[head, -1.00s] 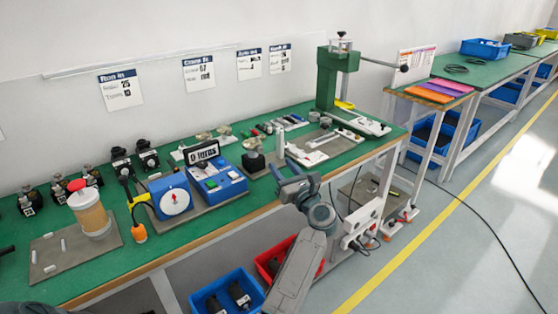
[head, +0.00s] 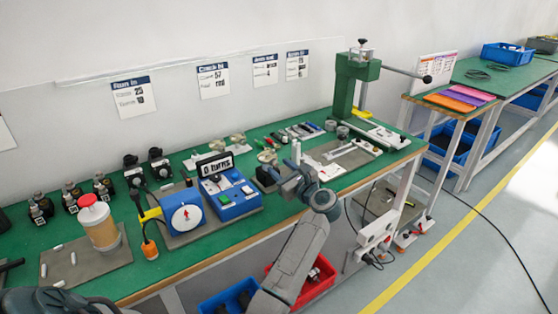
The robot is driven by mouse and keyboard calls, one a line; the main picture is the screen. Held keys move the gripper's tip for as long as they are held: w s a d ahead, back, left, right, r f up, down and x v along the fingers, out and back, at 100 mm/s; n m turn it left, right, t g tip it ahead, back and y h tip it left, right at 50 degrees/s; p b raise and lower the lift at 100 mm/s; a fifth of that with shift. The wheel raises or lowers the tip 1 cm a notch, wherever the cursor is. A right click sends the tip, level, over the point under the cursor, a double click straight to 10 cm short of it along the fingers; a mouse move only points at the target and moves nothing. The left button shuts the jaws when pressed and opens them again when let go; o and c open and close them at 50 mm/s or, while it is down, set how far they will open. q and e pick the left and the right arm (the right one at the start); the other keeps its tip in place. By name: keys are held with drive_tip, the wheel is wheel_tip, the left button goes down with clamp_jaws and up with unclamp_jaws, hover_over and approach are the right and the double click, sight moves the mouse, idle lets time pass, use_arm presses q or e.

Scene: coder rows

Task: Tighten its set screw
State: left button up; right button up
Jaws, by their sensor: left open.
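Several dark coders (head: 103,186) stand in rows at the left of the bench. A blue box with a white dial and red arrow (head: 185,217) stands beside a blue counter box (head: 233,201) whose display (head: 214,166) reads 0 turns. No set screw can be made out.
A red-capped jar (head: 99,225) stands on a grey mat at the left. A green press (head: 352,85) with a long lever stands at the back right. Red (head: 318,287) and blue bins are below the bench. Small tools lie behind the gripper.

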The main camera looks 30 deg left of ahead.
use_arm(q)
drive_tip(key=shift+w+a, duration=0.2)
drive_tip(key=shift+a, duration=0.3)
use_arm(e)
drive_tip(key=shift+a+f, duration=0.15)
drive_tip(key=shift+f, duration=0.45)
use_arm(q)
clamp_jaws()
use_arm(e)
drive_tip(key=shift+s, duration=0.1)
